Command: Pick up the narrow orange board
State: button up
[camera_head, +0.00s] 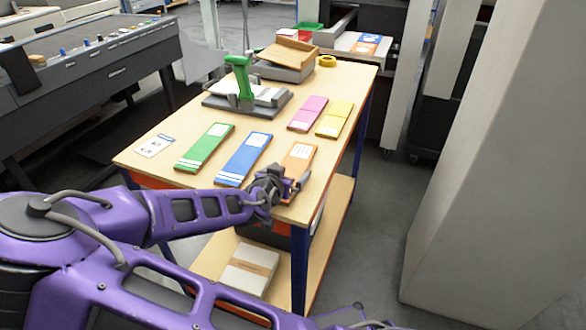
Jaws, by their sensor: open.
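The narrow orange board (300,154) lies flat near the front right of the wooden table, with a pale label on its far part. My gripper (294,184) is at the near end of the orange board, over the table's front right part. Its jaws are open. My gripper and wrist hide the near end of the board. I cannot tell whether the jaws touch it or stand around it.
A blue board (244,160) and a green board (204,148) lie left of the orange one. Pink (308,112) and yellow (334,119) boards lie behind it. A grey stand with a green handle (242,78) is farther back. The table's right edge (345,143) is close by.

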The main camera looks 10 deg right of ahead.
jog(key=c, duration=1.1)
jog(key=shift+r, duration=0.1)
